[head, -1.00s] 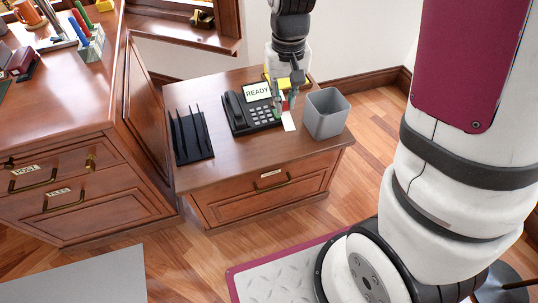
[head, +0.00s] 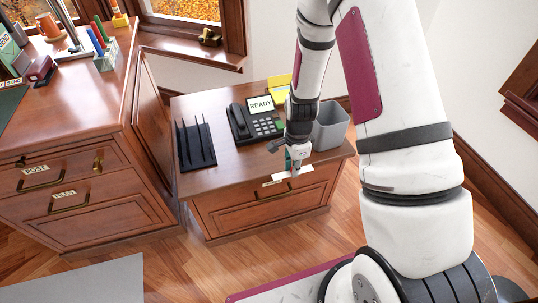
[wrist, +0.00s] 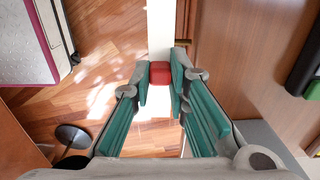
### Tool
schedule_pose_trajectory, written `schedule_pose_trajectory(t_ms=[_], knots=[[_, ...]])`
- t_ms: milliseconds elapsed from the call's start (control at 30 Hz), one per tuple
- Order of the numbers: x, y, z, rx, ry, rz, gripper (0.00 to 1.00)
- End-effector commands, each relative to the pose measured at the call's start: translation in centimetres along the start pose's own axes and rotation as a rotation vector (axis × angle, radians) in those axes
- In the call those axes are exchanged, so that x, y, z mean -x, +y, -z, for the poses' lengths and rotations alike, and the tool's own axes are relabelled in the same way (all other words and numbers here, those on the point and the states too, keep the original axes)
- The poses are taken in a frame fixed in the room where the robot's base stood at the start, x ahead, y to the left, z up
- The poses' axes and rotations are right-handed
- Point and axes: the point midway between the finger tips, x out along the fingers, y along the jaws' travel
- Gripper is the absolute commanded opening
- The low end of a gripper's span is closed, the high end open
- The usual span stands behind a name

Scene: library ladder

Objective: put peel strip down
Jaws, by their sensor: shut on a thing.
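My gripper (head: 295,164) is above the strip, pointing down. In the wrist view, my gripper (wrist: 160,84) is shut on a red block (wrist: 160,72) at the strip's near end. The white strip (wrist: 160,30) runs from there to the top of the picture. Floor shows left of it and brown wood right of it. I cannot tell whether the strip touches the cabinet.
The low cabinet (head: 225,172) bears a black slotted rack (head: 196,145), a desk phone (head: 255,122) reading READY, a yellow item (head: 278,86) and a grey bin (head: 333,122) behind my arm. A taller drawer cabinet (head: 75,120) stands at left. Bare wood lies in front of the phone.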

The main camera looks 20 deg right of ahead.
Motion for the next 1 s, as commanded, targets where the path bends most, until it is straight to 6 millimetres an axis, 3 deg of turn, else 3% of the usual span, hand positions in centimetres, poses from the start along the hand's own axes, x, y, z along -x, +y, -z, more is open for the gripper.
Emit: schedule_pose_trajectory(t_ms=[300,500,700,1000], knots=[[-0.9,-7.5,-2.7,0.003,0.0,0.003,0.07],[-1.2,-10.7,-3.9,0.002,0.0,0.001,0.07],[-1.6,-11.5,-4.2,0.001,0.001,-0.003,0.07],[-4.8,-11.6,-4.2,0.001,0.0,-0.001,0.07]])
